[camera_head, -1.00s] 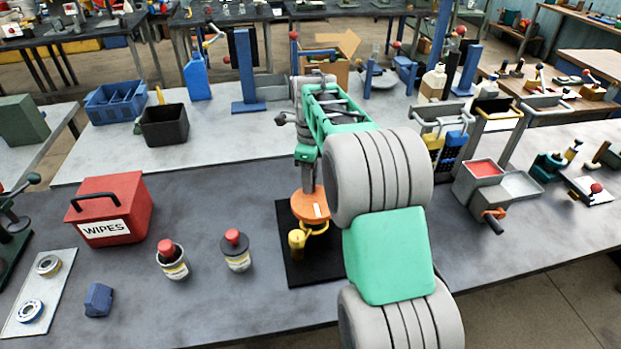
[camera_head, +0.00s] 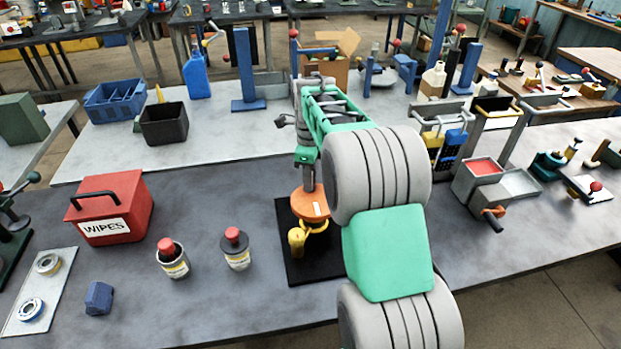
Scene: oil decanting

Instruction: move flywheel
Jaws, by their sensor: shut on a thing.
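An orange disc (camera_head: 310,205), which I take to be the flywheel, is over the black mat (camera_head: 291,271) at the front middle of the dark table. My gripper (camera_head: 308,186) points straight down onto the middle of the disc and is shut on it from above. The fingertips are small and hard to make out. A yellow part (camera_head: 297,240) with a curved yellow piece is at the mat's front, just below the disc in the picture. I cannot tell whether the disc touches the mat or the yellow part. My arm hides the mat's right side.
Two red-topped containers (camera_head: 236,249) (camera_head: 172,258) stand left of the mat. A red wipes box (camera_head: 110,207) is farther left. Grey trays, one with a red inside (camera_head: 484,168), stand to the right. The table between the wipes box and mat is partly free.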

